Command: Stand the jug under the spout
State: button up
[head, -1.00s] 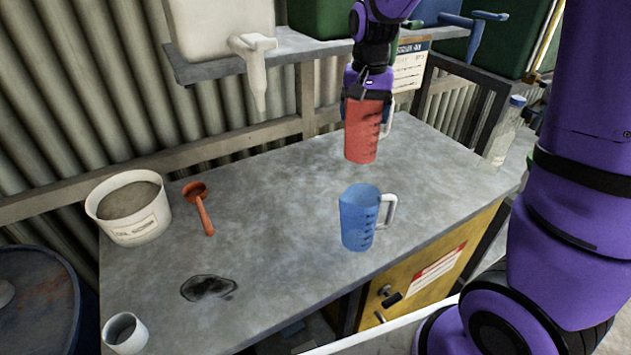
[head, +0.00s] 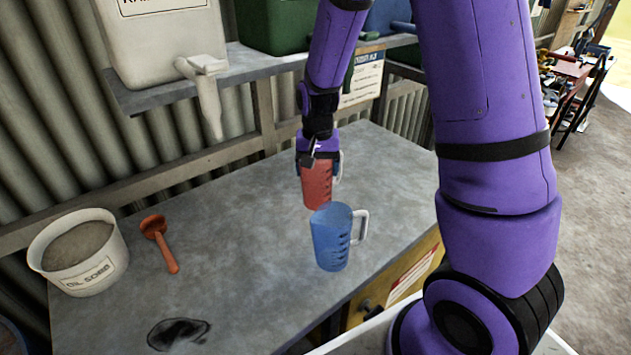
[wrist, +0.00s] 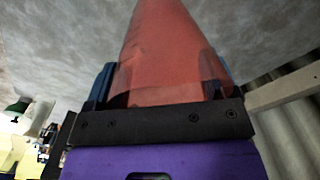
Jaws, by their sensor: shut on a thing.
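My gripper (head: 318,166) is shut on the upper part of a red jug (head: 317,188) and holds it upright, just behind the blue jug in the head view. The red jug fills the upper middle of the wrist view (wrist: 165,50). Whether its base touches the bench is hidden. A blue jug (head: 330,240) with a white handle stands upright nearer the bench's front edge. A pale spout (head: 207,100) hangs from the white container (head: 165,45) on the shelf, left of both jugs. No jug is beneath it.
The grey bench (head: 240,215) is clear between the jugs and the wall. An orange scoop (head: 158,243) and a white tub (head: 78,252) are at left, with a dark stain (head: 178,333) in front. The shelf (head: 265,68) overhangs the bench's back.

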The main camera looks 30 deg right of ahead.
jog(key=shift+f, duration=1.9)
jog(key=o, duration=0.9)
jog(key=shift+f, duration=0.15)
jog(key=shift+c, duration=0.2)
